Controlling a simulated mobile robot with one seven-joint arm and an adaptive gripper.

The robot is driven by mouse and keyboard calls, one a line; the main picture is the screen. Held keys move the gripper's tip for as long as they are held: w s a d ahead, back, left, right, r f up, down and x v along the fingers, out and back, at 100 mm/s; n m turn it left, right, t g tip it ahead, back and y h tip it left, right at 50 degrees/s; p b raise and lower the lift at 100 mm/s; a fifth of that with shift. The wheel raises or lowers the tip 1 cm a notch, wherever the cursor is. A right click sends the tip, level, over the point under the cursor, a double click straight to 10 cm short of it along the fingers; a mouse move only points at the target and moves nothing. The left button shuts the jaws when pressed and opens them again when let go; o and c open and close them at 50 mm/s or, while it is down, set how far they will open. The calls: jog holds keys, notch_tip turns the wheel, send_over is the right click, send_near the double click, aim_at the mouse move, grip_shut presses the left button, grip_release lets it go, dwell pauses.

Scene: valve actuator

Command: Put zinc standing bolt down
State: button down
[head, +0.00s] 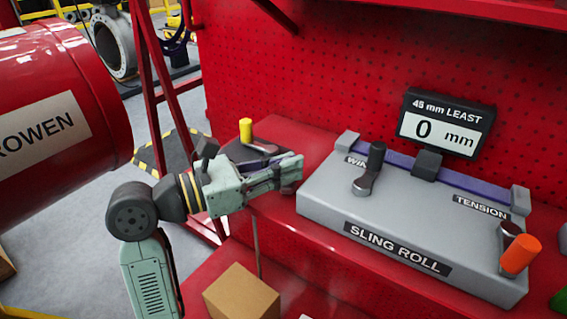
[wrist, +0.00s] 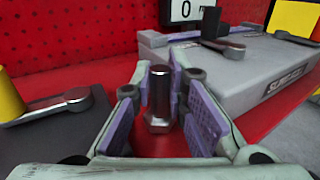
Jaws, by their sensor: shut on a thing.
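The zinc bolt (wrist: 158,92) is a grey metal bolt between my fingers in the wrist view. It stands upright, shank up and hex head at the bottom. My gripper (head: 288,172) reaches over the red bench (head: 318,228), left of the sling roll unit. In the wrist view its purple-padded fingers (wrist: 163,98) are on both sides of the bolt, shut on it. I cannot tell whether the bolt's head touches the red surface. In the head view the fingers mostly hide the bolt.
The grey sling roll unit (head: 400,225) stands right of my gripper, with a dark lever (head: 370,170) and an orange-handled lever (head: 520,253). A display (head: 440,128) reads 0 mm. A yellow-handled lever (head: 246,130) is behind my gripper. A cardboard box (head: 241,294) sits lower in front.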

jog(key=shift+f+b, duration=0.2)
jog(key=shift+b, duration=0.1)
jog(key=c, duration=1.6)
grip_release()
jog(key=shift+r, duration=0.1)
jog(key=shift+r+p, duration=0.15)
jog(key=shift+p, duration=0.15)
jog(key=shift+s+a, duration=0.1)
jog(key=shift+a, duration=0.2)
jog(key=b+v, duration=0.4)
jog(key=v, duration=0.7)
jog(key=shift+s+a, duration=0.15)
jog(key=shift+s, duration=0.05)
